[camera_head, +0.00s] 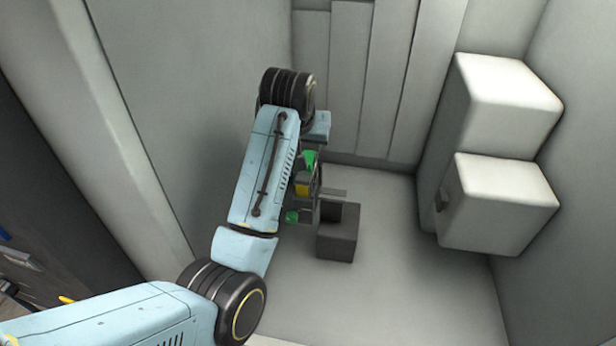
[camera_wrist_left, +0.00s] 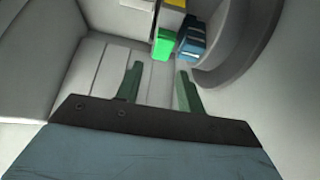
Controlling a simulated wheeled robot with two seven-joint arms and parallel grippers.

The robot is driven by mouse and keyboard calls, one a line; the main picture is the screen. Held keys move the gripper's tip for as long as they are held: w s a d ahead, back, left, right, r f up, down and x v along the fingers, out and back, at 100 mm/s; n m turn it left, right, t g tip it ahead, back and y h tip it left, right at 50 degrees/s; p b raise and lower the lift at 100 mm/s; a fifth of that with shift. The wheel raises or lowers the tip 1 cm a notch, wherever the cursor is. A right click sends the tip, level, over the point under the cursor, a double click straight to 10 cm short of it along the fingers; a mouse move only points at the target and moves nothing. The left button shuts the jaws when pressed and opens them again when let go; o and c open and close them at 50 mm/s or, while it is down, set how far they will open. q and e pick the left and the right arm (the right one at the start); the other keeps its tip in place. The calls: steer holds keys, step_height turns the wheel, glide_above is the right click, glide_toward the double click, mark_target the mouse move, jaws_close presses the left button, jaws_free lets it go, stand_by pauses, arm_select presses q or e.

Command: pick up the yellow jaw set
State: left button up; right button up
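A yellow piece (camera_head: 302,187), likely the yellow jaw set, shows partly behind my left arm in the head view, between two green pieces. In the left wrist view a small bit of yellow (camera_wrist_left: 176,3) shows at the top edge, cut off by the frame. A bright green block (camera_wrist_left: 162,42) and a blue block (camera_wrist_left: 191,41) are below it. My left gripper (camera_wrist_left: 158,70) is open, with nothing between its two fingers, which point toward these blocks. In the head view the left gripper (camera_head: 333,192) is mostly hidden by my arm. My right gripper is in neither view.
A dark grey notched block (camera_head: 338,237) stands right of my left arm, above the pale floor. Two white boxes (camera_head: 497,205) stick out from the right wall. Pale walls (camera_head: 200,80) close in the left and back.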

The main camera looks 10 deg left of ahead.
mark_target(307, 158)
arm_select(q)
steer(key=x, duration=0.2)
steer(key=shift+w+f, duration=0.2)
steer(key=shift+p+x, duration=0.4)
steer(key=shift+x, duration=0.65)
steer(key=shift+w+a+f, duration=0.1)
steer(key=shift+w+f, duration=0.1)
steer(key=shift+f, duration=0.4)
steer(key=shift+w+a+f, duration=0.1)
steer(key=shift+w+f, duration=0.15)
steer(key=shift+f, duration=0.4)
steer(key=shift+w+f+p, duration=0.3)
steer(key=shift+f, duration=0.15)
jaws_close()
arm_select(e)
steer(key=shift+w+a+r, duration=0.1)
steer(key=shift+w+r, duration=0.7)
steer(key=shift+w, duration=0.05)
